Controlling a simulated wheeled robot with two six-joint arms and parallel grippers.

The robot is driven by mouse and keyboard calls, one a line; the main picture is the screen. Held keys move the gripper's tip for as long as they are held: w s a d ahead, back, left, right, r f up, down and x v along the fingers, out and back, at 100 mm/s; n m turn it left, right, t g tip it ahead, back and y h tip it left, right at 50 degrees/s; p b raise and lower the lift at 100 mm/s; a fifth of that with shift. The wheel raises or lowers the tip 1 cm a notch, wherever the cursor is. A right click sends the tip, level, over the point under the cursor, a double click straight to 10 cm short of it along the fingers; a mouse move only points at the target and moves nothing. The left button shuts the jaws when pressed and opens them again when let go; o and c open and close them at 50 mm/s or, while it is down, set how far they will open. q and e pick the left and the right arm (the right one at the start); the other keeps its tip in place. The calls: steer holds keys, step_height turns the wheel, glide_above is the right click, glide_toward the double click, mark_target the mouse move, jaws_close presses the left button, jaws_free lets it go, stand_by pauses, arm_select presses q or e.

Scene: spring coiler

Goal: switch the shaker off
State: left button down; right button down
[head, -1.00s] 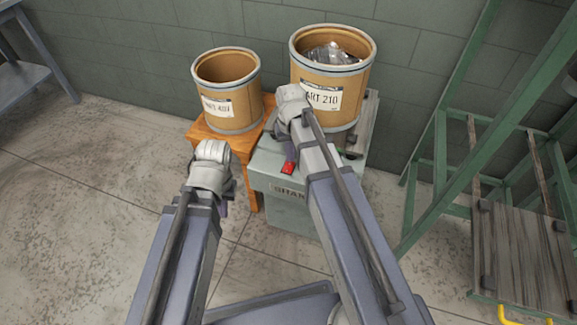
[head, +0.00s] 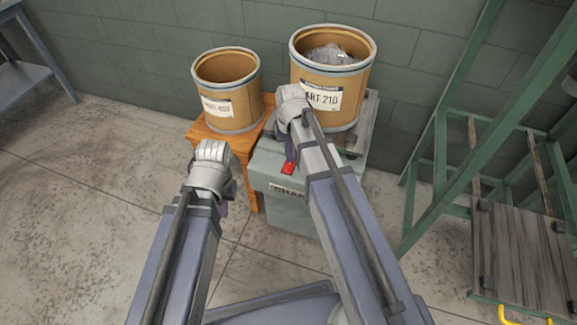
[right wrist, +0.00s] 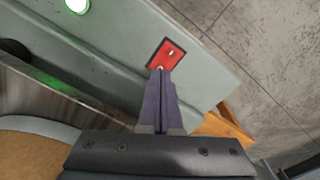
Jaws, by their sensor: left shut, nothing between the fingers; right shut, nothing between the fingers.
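The shaker (head: 285,208) is a grey-green box under the larger drum (head: 350,103). Its red switch (head: 288,168) is on the near top edge and also shows in the right wrist view (right wrist: 168,53). My right gripper (head: 290,150) is shut and empty, its fingertips at the lower edge of the switch plate in the right wrist view (right wrist: 160,72). I cannot tell whether they press on it. A green lamp (right wrist: 77,5) glows on the shaker. My left gripper (head: 226,207) is shut, mostly hidden behind its wrist, apart from the shaker.
A smaller drum (head: 228,107) stands on an orange stand (head: 203,132) left of the shaker. The larger drum holds grey metal parts (head: 332,54). A green steel frame (head: 440,150) stands at the right.

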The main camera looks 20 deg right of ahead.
steer(key=shift+f+b, duration=0.9)
stand_by(0.7)
steer(key=shift+r, duration=0.15)
step_height(320, 180, up, 7)
steer(key=p, duration=0.7)
steer(key=s+a+n+h, duration=0.1)
steer(key=s+a+n, duration=0.1)
steer(key=s+a, duration=0.45)
steer(key=s+a+n, duration=0.3)
steer(key=s+a, duration=0.1)
steer(key=s, duration=0.5)
step_height(320, 180, up, 19)
steer(key=w+p, duration=0.1)
steer(key=p, duration=1.7)
steer(key=shift+f+p, duration=0.2)
steer(key=shift+p, duration=0.2)
steer(key=shift+w, duration=0.1)
